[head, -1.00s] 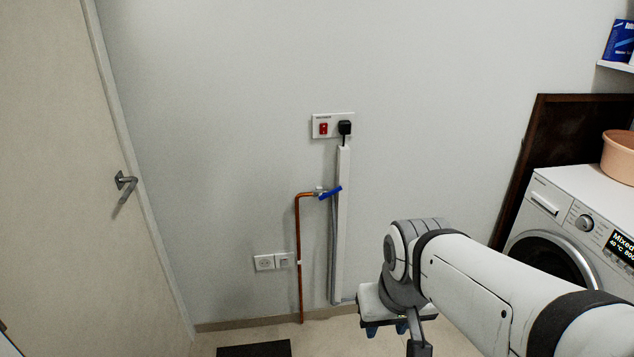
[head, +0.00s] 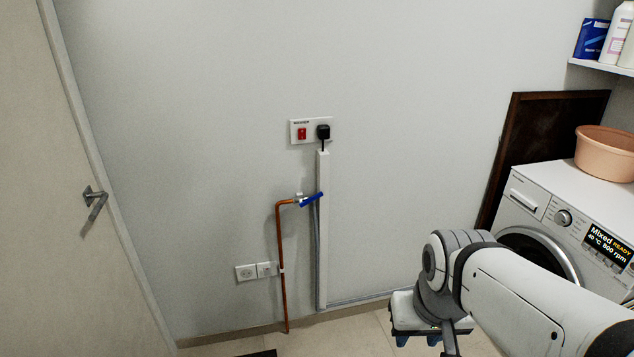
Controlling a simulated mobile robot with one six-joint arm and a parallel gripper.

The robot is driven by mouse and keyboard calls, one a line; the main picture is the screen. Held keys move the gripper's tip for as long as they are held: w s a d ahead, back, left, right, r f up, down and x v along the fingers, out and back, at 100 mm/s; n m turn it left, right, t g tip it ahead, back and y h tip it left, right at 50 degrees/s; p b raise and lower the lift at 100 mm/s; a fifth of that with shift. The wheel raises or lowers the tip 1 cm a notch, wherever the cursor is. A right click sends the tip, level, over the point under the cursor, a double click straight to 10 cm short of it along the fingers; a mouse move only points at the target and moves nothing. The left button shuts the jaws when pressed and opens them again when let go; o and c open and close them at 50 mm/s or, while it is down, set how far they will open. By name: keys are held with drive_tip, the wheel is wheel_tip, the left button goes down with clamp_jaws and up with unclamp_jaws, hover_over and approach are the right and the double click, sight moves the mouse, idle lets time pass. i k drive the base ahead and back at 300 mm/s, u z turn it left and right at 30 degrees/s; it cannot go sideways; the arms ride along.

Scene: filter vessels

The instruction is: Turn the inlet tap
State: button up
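The inlet tap (head: 311,199) has a blue lever and sits on the wall at the top of a copper pipe (head: 281,262). The lever slants, with its right end higher than its left. My arm comes in from the lower right. My gripper is at the lower right, below and right of the tap and well apart from it.
A red switch (head: 301,133) and a black plug (head: 323,132) are above the tap. White trunking (head: 322,230) runs down right beside it. A washing machine (head: 560,215) with a pink basin (head: 604,153) stands at the right. A door (head: 70,200) is at the left. The floor in front of the tap is mostly clear.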

sight(302, 203)
drive_tip(key=u, duration=0.05)
drive_tip(key=i, duration=1)
drive_tip(key=z, duration=0.05)
